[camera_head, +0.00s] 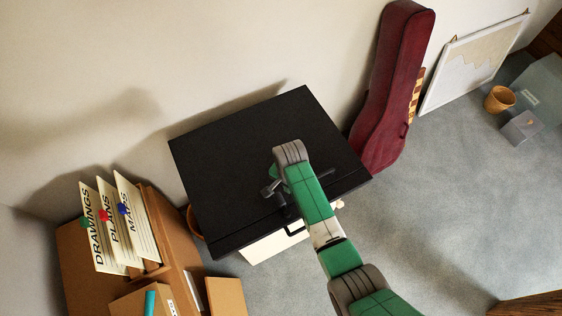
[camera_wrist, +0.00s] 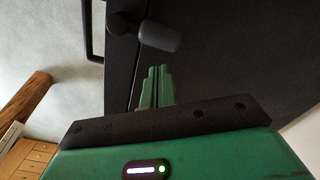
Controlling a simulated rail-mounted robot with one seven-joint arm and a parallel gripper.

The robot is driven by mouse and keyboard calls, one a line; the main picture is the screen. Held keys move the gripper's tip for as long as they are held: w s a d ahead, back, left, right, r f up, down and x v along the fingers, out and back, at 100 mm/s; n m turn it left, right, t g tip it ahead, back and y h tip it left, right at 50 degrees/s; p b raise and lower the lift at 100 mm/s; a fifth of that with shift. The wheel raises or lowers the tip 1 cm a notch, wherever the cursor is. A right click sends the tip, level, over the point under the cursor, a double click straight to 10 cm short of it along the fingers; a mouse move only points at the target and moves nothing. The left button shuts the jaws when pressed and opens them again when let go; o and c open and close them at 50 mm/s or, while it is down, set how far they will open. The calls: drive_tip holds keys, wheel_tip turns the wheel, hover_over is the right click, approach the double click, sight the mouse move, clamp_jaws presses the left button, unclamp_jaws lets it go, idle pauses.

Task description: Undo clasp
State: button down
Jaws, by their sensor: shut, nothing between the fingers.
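A dark clasp (camera_wrist: 160,37), a rounded lever on a round pivot, sits on the black surface in the wrist view. My gripper (camera_wrist: 158,72) has its green fingers together and empty, pointing at the surface just below the clasp lever. A small gap shows between the fingertips and the lever, though I cannot tell whether they touch the surface. The black-topped cabinet (camera_head: 235,150) stands against the wall in the head view.
A burgundy instrument case (camera_head: 390,95) leans at the right. A brown file box (camera_head: 85,255) with upright cards stands at the left. Grey floor at the right is mostly clear.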

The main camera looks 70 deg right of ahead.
sight(287, 195)
idle(0.3)
drive_tip(key=shift+f+b, duration=1.4)
drive_tip(key=shift+f, duration=0.65)
drive_tip(key=shift+w+a+r, duration=0.1)
